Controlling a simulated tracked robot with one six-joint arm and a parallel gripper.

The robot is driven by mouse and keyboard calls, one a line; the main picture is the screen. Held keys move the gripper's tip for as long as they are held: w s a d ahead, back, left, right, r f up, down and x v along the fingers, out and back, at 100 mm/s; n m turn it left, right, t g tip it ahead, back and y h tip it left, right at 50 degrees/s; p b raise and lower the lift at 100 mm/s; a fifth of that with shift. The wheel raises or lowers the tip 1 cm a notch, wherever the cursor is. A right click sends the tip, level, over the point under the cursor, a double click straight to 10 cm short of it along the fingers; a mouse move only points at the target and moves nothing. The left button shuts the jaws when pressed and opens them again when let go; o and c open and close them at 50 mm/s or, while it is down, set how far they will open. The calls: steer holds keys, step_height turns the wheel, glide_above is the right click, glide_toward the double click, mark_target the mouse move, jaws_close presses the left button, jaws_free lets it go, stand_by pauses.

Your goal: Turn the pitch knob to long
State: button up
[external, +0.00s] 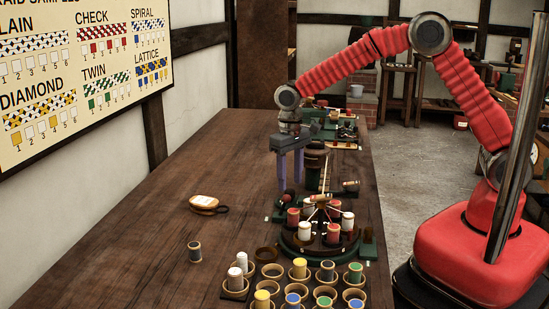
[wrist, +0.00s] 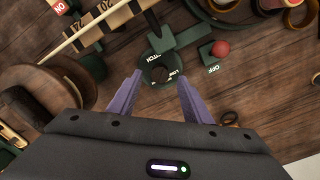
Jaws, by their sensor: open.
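The pitch knob (wrist: 160,70) is a dark round piece on a green base in the wrist view. Small white lettering, partly readable as a pitch label, lies around it. I cannot tell which mark the knob points to. My gripper (wrist: 159,78) is open, with one purple finger to each side of the knob in that picture; I see no contact. In the external view my gripper (external: 290,184) points down over the green machine, and the knob cannot be made out there.
A red ball (wrist: 220,48) stands by an OFF label, right of the knob. A numbered wooden scale (wrist: 108,22) lies at upper left. In the external view, a carousel of bobbins (external: 320,243) and several cups stand nearer the camera. The table's left side (external: 130,250) is mostly clear.

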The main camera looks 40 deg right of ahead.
mark_target(290, 191)
steer(key=shift+f, duration=1.6)
steer(key=shift+c, duration=0.7)
steer(key=c, duration=0.9)
